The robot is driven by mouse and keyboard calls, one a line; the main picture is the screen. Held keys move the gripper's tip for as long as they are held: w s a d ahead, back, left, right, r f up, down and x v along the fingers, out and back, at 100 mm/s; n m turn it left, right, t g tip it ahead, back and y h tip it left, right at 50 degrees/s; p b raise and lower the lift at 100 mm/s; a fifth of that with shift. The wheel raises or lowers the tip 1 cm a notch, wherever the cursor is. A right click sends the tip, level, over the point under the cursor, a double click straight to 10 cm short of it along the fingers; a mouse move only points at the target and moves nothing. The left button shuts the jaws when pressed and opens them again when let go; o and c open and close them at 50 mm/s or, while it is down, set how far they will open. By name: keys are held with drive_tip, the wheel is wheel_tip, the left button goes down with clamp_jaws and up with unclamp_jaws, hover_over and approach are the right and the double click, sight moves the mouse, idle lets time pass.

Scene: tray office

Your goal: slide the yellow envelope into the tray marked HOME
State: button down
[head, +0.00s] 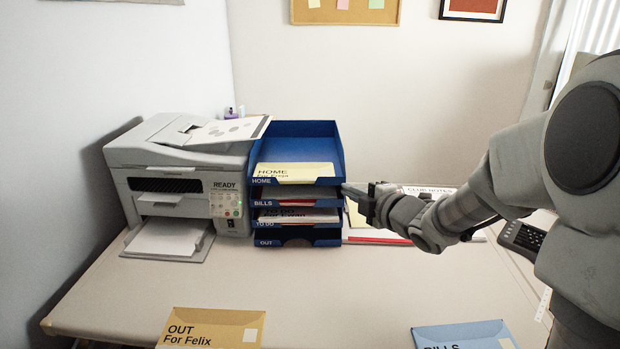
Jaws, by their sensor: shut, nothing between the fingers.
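A pale yellow envelope (295,169) printed HOME lies in the top tray, with its front end near the tray's front lip. The tray marked HOME (298,141) is the top one of a blue stack and is bare behind the envelope. My gripper (350,189) is shut and empty, just right of the stack, at about the height of the HOME and BILLS trays. I cannot tell whether its fingertips touch the stack. The second line of print on the envelope is partly hard to read.
Below are trays BILLS, TO DO (330,222) with papers in it, and OUT. A printer (178,180) stands left. An orange-yellow envelope (212,328) marked OUT For Felix and a blue envelope (462,335) lie at the front. Papers and a red pencil lie right of the stack.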

drive_tip(key=a+f+n+y+b, duration=0.2)
drive_tip(key=a+f+n+y, duration=0.1)
drive_tip(key=f+n+y, duration=0.15)
drive_tip(key=g+y+b, duration=0.1)
drive_tip(key=b, duration=0.2)
approach(294, 172)
drive_tip(key=s+a, duration=0.3)
drive_tip(key=a, duration=0.2)
drive_tip(key=shift+w+f+n, duration=0.15)
drive_tip(key=shift+w+f, duration=0.05)
drive_tip(key=shift+w, duration=0.35)
drive_tip(key=shift+w+f+n, duration=0.1)
drive_tip(key=shift+w+f, duration=0.1)
drive_tip(key=shift+w, duration=0.35)
drive_tip(key=shift+w, duration=1.2)
drive_tip(key=shift+s, duration=0.15)
